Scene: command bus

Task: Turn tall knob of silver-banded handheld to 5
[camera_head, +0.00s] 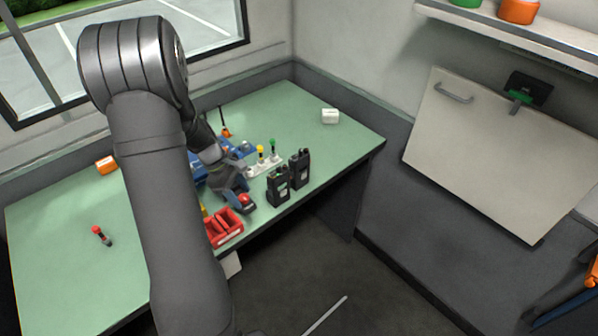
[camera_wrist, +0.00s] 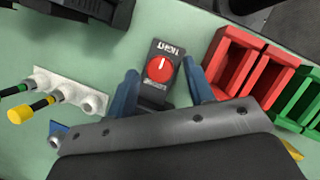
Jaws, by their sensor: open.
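Two black handhelds stand side by side near the table's front edge in the head view: the nearer one (camera_head: 278,187) and the farther one (camera_head: 300,168). I cannot make out a silver band or the knob settings on either. Part of a black handheld (camera_wrist: 88,8) shows at the top left of the wrist view. My gripper (camera_wrist: 160,70) is open, its blue fingers apart on either side of a small dark box (camera_wrist: 154,91) with a red dial and white pointer. I cannot tell whether the fingers touch it. The gripper is left of the handhelds in the head view.
A white holder (camera_wrist: 66,88) with green- and yellow-capped tools stands beside the gripper. Red bins (camera_wrist: 232,62) and green bins (camera_wrist: 300,100) lie on the other side. A white block (camera_head: 330,116) sits at the far right.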

